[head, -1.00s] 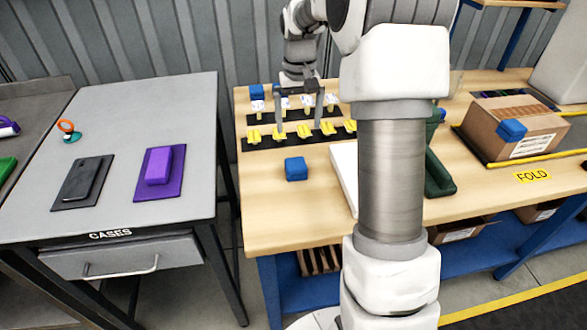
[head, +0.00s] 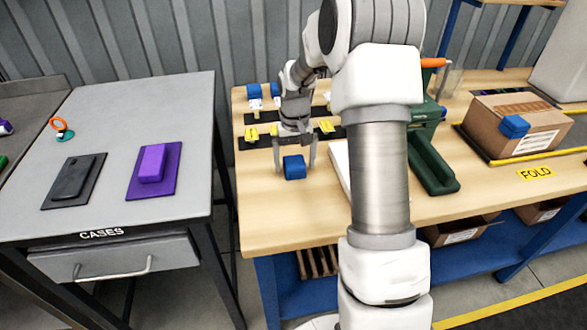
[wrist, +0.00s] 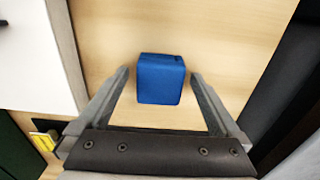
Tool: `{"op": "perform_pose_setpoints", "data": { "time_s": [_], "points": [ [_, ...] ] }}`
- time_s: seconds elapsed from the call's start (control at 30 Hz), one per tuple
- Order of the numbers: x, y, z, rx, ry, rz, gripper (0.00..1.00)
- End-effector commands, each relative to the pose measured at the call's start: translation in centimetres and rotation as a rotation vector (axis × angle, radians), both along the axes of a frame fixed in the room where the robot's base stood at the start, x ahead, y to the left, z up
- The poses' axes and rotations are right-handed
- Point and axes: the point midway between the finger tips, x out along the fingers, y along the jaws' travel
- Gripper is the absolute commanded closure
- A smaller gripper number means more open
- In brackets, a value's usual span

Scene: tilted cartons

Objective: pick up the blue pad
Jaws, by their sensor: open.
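A blue pad (head: 294,167), a small block with rounded edges, lies on the bare front part of the wooden bench (head: 272,222). My gripper (head: 295,171) is open over it, one finger to each side in the head view. In the wrist view the pad (wrist: 160,80) shows between the open fingertips (wrist: 160,74), with a gap on both sides. I cannot tell the fingertips' exact height above the bench.
Other blue blocks stand at the bench's back left (head: 254,90) and on a carton (head: 515,126) at right. Yellow pieces (head: 251,134) sit on a dark strip behind the pad. A white board (head: 340,165) and green tool (head: 432,165) lie to the right.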

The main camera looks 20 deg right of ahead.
Motion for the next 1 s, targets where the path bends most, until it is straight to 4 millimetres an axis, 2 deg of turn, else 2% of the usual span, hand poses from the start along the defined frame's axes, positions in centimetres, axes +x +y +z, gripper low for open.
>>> {"op": "perform_pose_setpoints", "data": {
  "time_s": [0.23, 0.27, 0.6, 0.87, 1.0],
  "points": [
    [0.0, 0.0, -0.4, 0.000, -0.002, 0.000, 0.00],
    [0.0, 0.0, -0.4, 0.000, -0.002, 0.000, 0.04],
    [0.0, 0.0, -0.4, 0.000, -0.002, 0.000, 0.64],
    [0.0, 0.0, -0.2, 0.000, -0.002, 0.000, 0.64],
    [0.1, 0.0, 0.6, 0.000, -0.002, 0.000, 0.64]
  ]
}}
